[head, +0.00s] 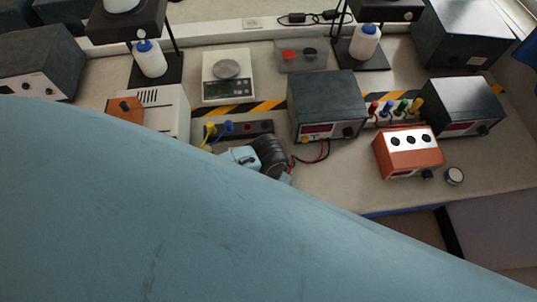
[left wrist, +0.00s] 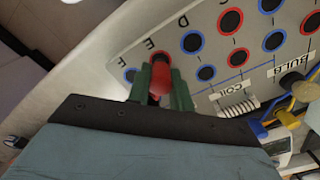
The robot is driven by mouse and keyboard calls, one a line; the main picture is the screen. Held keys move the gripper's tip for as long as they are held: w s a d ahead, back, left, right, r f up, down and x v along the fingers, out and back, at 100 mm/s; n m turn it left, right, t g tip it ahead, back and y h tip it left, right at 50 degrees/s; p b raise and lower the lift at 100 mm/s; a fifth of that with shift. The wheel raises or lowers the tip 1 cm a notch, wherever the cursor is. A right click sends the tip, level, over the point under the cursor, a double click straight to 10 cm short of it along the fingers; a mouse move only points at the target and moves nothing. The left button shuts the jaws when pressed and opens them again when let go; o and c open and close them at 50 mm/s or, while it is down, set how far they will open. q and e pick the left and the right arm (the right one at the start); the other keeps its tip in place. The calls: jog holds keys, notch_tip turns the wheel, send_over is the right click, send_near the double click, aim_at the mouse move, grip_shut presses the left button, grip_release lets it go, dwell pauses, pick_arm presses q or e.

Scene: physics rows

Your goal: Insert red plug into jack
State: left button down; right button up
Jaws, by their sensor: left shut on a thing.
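In the left wrist view my left gripper (left wrist: 161,78) is shut on the red plug (left wrist: 160,80), its green fingers on either side. The plug's far end lies over or close to a red-ringed jack (left wrist: 160,57) beside a letter E on the pale jack panel (left wrist: 215,58); I cannot tell whether it is in the jack. Several more red- and blue-ringed jacks run across the panel. In the head view a large light blue surface hides the lower left, and I cannot make out the plug, the panel or the left gripper's fingers there. My right gripper is not seen.
Yellow and blue plugs (left wrist: 275,123) sit by the panel's COIL and BULB labels. In the head view the bench holds a scale (head: 229,80), a grey instrument (head: 327,105), an orange box (head: 408,152) and a row of coloured plugs (head: 395,108). Bare bench (head: 335,180) shows at centre right.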

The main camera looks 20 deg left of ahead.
pick_arm(q)
jog(key=shift+p, duration=0.45)
dwell(0.5)
jog(key=shift+f+p, duration=0.1)
jog(key=shift+p, duration=0.2)
dwell(0.5)
jog(key=shift+f, duration=0.45)
dwell(0.6)
jog(key=shift+f, duration=0.65)
dwell(0.5)
jog(key=c, duration=0.8)
grip_release()
jog(key=shift+o, duration=0.2)
jog(key=shift+r, duration=0.1)
